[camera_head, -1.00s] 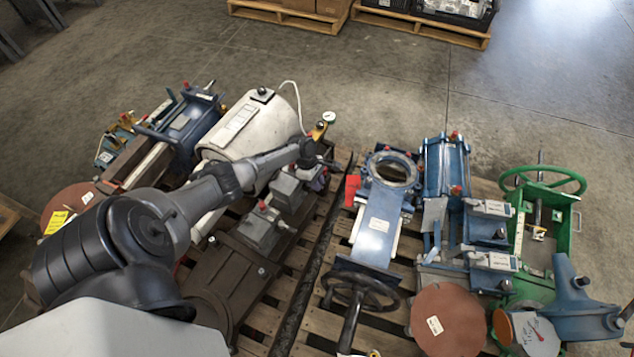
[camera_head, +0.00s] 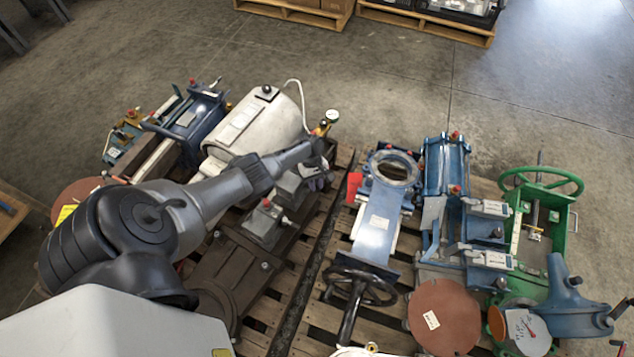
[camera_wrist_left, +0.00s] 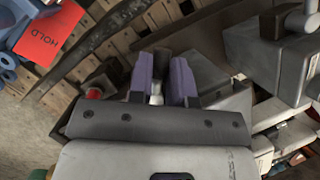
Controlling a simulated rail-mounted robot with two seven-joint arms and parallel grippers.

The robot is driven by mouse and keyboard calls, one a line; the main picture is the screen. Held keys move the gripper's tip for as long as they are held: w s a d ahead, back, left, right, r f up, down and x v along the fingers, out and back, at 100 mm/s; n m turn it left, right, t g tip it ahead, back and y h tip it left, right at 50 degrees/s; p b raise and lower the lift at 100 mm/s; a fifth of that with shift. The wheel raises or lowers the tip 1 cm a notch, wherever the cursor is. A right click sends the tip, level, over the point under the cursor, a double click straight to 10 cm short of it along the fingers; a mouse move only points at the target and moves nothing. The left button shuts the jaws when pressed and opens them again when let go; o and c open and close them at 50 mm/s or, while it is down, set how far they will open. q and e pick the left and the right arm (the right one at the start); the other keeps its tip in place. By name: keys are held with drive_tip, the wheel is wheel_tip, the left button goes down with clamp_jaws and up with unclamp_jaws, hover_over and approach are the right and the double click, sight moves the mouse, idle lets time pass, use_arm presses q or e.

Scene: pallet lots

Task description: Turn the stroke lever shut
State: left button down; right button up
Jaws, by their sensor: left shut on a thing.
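My left gripper (camera_wrist_left: 160,82) shows two purple fingers in the left wrist view, shut on a short pale metal piece, which I take to be the stroke lever (camera_wrist_left: 156,88). Only a small part of the lever shows between the fingers. In the head view my left gripper (camera_head: 322,172) is over the dark brown valve assembly (camera_head: 235,270), just below the yellow fitting with a gauge. My wrist hides the lever there, so its angle cannot be told. My right gripper is not in view.
A red HOLD tag (camera_wrist_left: 50,30) is at upper left in the wrist view. A white cylinder (camera_head: 250,128) and a gauge (camera_head: 332,116) stand close to my wrist. Right are a blue valve with a black handwheel (camera_head: 360,287) and green equipment (camera_head: 545,215). Bare floor lies beyond.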

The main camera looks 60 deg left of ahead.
use_arm(q)
drive_tip(key=shift+s+m, duration=0.15)
drive_tip(key=shift+m, duration=0.35)
drive_tip(key=shift+g, duration=0.3)
drive_tip(key=c, duration=1.1)
unclamp_jaws()
drive_tip(key=shift+o, duration=0.2)
drive_tip(key=shift+r, duration=0.1)
drive_tip(key=shift+a+r+p, duration=0.15)
drive_tip(key=shift+r+p, duration=0.15)
drive_tip(key=p+v, duration=0.6)
drive_tip(key=v, duration=0.7)
